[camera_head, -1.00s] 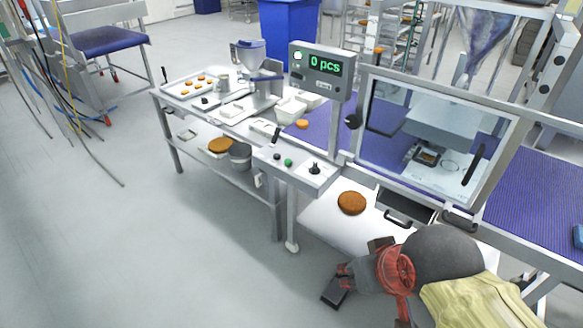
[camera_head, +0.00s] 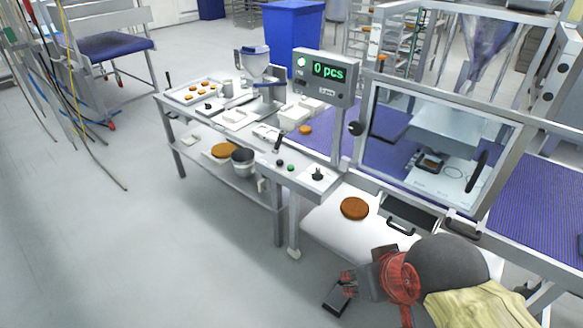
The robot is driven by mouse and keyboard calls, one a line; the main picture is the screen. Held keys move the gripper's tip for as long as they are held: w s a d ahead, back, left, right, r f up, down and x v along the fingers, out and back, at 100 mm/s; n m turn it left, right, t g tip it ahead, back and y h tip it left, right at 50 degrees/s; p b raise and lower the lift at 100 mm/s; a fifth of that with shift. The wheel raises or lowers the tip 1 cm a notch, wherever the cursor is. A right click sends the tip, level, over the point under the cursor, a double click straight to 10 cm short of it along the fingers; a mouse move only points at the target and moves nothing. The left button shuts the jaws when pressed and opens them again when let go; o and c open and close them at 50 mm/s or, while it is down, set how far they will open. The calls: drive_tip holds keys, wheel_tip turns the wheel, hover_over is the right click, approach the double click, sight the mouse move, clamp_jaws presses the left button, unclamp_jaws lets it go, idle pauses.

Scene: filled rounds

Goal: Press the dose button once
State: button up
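A grey control panel (camera_head: 262,158) sits at the right end of the side table, below the display. It carries a small green button (camera_head: 291,168), a dark button (camera_head: 279,163), a black lever (camera_head: 278,143) and a black knob (camera_head: 318,174). No label shows which one is the dose button. The display (camera_head: 328,72) reads "0 pcs" in green. My gripper (camera_head: 336,299) is low at the bottom of the view, below and right of the panel and apart from it. Its fingers are small and dark, so I cannot tell if they are open.
A brown round (camera_head: 355,208) lies on the white surface between my gripper and the machine. A framed clear guard (camera_head: 437,130) stands to the right.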

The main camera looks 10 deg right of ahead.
drive_tip(key=shift+c, duration=0.7)
clamp_jaws()
idle(0.8)
